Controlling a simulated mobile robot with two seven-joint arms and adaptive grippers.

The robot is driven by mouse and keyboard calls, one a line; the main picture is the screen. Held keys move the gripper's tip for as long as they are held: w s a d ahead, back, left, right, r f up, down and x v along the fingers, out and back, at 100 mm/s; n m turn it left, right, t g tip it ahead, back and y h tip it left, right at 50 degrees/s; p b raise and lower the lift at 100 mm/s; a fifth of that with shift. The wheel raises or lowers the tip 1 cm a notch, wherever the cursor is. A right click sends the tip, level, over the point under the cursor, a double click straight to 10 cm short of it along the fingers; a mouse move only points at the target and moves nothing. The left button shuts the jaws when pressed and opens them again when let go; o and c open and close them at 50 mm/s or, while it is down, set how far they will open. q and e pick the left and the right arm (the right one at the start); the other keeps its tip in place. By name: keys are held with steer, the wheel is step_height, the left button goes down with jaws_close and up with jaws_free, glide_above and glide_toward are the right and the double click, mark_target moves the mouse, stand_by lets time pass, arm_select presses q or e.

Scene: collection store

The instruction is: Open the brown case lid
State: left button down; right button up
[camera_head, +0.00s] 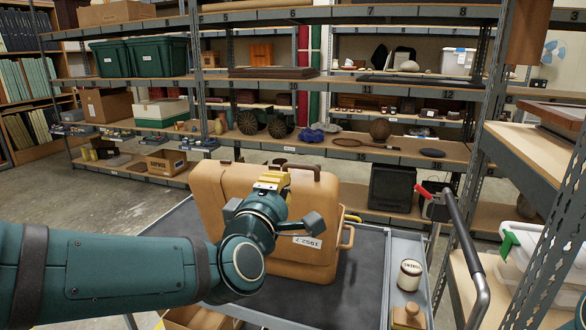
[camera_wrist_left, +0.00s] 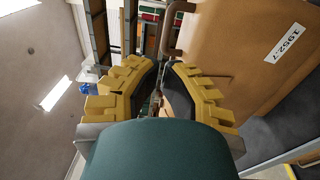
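The brown case (camera_head: 215,195) stands upright on the dark top of a cart (camera_head: 355,295), its broad face towards me. It looks closed. A dark handle (camera_head: 314,172) is on its top edge and a lighter handle (camera_head: 348,238) on its right side. My left gripper (camera_head: 270,180) is at the top edge, just left of the dark handle. In the left wrist view the yellow fingers (camera_wrist_left: 165,66) have a narrow gap between their tips, with the case (camera_wrist_left: 235,50) on the right and its handle (camera_wrist_left: 171,32) just beyond. Contact is unclear. My right gripper is out of view.
A side tray on the cart holds a white jar (camera_head: 410,275) and a wooden-handled tool (camera_head: 408,317). A cart push handle (camera_head: 465,235) rises at the right. Loaded shelves stand behind, and another shelf (camera_head: 525,150) is close on the right.

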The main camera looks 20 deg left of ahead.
mark_target(294, 186)
arm_select(q)
steer(key=w, duration=0.8)
steer(key=shift+w+r, duration=0.3)
steer(key=shift+w, duration=0.05)
steer(key=shift+w+r+p, duration=0.15)
steer(key=shift+w+p, duration=0.05)
steer(key=shift+p, duration=0.15)
steer(key=w+p, duration=0.1)
steer(key=w+r+g+p, duration=0.1)
steer(key=p, duration=0.1)
steer(key=w+p, duration=0.1)
steer(key=shift+w+a+r, duration=0.1)
steer(key=shift+w+r, duration=0.05)
steer(key=shift+r, duration=0.15)
steer(key=w+g+p, duration=0.3)
steer(key=w+p, duration=0.4)
steer(key=p, duration=0.3)
steer(key=shift+w+r+p, duration=0.25)
steer(key=shift+r+p, duration=0.05)
steer(key=shift+r, duration=0.1)
steer(key=shift+a, duration=0.1)
